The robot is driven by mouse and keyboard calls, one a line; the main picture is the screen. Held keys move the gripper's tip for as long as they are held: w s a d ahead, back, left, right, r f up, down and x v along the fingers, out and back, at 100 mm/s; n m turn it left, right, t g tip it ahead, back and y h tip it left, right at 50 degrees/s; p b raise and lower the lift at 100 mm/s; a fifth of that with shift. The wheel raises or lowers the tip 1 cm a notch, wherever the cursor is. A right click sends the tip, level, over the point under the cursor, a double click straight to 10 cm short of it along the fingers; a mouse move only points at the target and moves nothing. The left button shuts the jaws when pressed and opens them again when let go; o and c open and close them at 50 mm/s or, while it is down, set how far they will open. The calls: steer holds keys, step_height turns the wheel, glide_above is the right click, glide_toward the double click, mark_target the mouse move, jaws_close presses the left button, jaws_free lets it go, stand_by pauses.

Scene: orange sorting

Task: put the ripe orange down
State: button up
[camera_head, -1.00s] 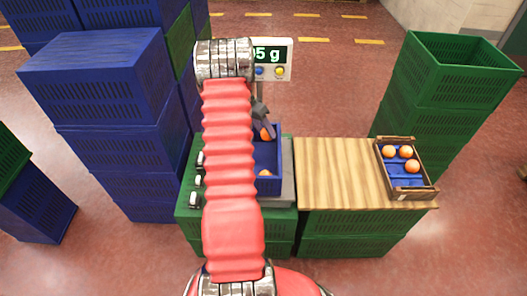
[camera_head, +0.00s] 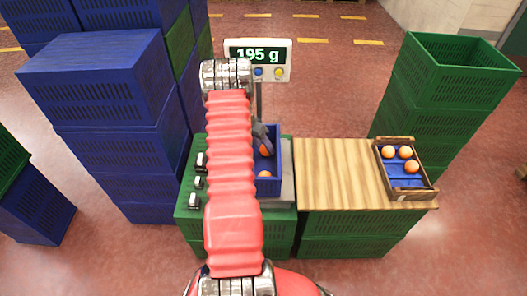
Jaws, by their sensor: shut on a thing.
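An orange (camera_head: 264,150) is at my gripper (camera_head: 262,138), inside or just over the blue bin (camera_head: 277,157) on the scale. My gripper is shut on this orange; its fingers are small and partly hidden behind my red arm. Another orange (camera_head: 265,174) lies at the near end of the blue bin. The left part of the bin is hidden by my arm. The scale display (camera_head: 258,54) reads 195 g.
A wooden crate (camera_head: 410,190) with several oranges on a blue liner stands at the right of the wooden board (camera_head: 335,172). The board's left and middle are clear. Stacks of blue crates (camera_head: 100,90) stand left, green crates (camera_head: 450,90) right. Small weights (camera_head: 198,182) sit left of my arm.

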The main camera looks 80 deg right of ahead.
steer(key=shift+f, duration=0.7)
steer(key=shift+f, duration=0.1)
steer(key=o, duration=0.8)
steer(key=v, duration=1.2)
